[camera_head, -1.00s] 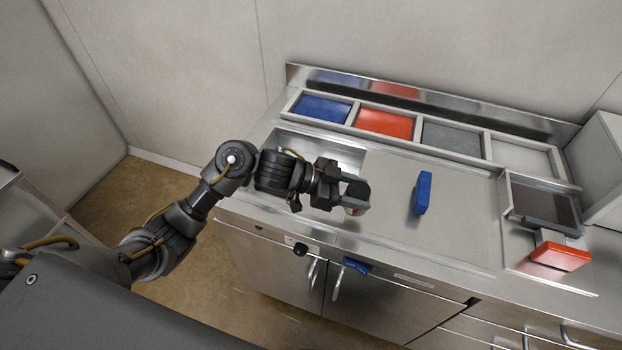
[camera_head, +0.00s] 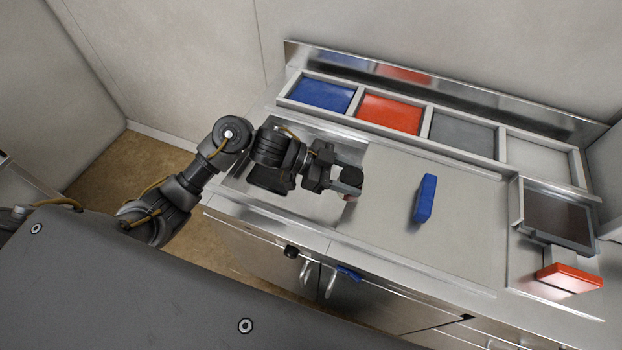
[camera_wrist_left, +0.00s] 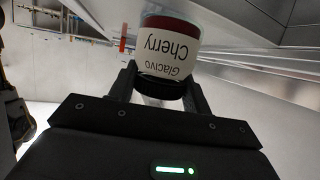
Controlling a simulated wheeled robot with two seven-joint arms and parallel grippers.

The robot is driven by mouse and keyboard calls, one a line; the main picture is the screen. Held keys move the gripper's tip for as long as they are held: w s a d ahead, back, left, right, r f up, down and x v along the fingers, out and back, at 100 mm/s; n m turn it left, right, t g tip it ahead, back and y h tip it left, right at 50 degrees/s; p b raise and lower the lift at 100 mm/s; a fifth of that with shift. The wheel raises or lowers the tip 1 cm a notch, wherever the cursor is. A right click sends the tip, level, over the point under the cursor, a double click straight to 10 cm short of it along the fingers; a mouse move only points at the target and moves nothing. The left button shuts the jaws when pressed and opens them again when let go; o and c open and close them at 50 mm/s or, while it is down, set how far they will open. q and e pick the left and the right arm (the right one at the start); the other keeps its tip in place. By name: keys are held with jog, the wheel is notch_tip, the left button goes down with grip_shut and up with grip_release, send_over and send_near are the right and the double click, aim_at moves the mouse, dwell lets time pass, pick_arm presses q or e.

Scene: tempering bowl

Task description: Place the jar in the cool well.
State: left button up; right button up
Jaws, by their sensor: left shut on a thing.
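My left gripper (camera_head: 350,182) is shut on a small jar above the steel counter. In the left wrist view the jar (camera_wrist_left: 167,50) has a white label reading "Glacivo Cherry", a dark red band and a black end, which sits between the fingers (camera_wrist_left: 155,88). The label appears upside down there. In the head view the gripper mostly hides the jar. The gripper is left of a flat panel (camera_head: 390,180) with an upright blue handle (camera_head: 425,198). An open steel recess (camera_head: 320,140) lies behind and left of the gripper, partly hidden by my arm. My right gripper is out of view.
A rear frame (camera_head: 424,112) holds blue (camera_head: 322,93), red (camera_head: 388,113), grey (camera_head: 463,133) and pale (camera_head: 540,157) panels. At right are a dark screen-like panel (camera_head: 557,217) and a red block (camera_head: 570,278). The panel around the blue handle is otherwise clear.

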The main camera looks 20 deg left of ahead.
pick_arm(q)
jog(key=shift+w+a+f+p, duration=0.2)
jog(key=shift+w+a+f, duration=0.25)
jog(key=shift+a+f, duration=0.95)
jog(key=shift+w+a+f+p, duration=0.15)
jog(key=shift+w+a+f, duration=0.35)
jog(key=shift+a+f, duration=0.9)
jog(key=shift+w+a+f+p, duration=0.2)
jog(key=shift+w+a+f, duration=0.25)
jog(key=shift+a+f, duration=0.95)
jog(key=shift+a+f+p, duration=0.2)
jog(key=shift+f, duration=0.45)
jog(key=shift+a+f+p, duration=0.15)
jog(key=shift+f+p, duration=0.05)
jog(key=shift+f, duration=0.45)
jog(key=o, duration=1.2)
jog(key=shift+c, duration=0.2)
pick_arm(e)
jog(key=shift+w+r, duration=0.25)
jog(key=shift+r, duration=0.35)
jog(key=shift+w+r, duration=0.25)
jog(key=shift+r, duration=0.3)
pick_arm(q)
jog(key=b+v, duration=0.2)
jog(key=v, duration=0.5)
jog(key=shift+a, duration=0.15)
jog(key=shift+s+a+r, duration=0.1)
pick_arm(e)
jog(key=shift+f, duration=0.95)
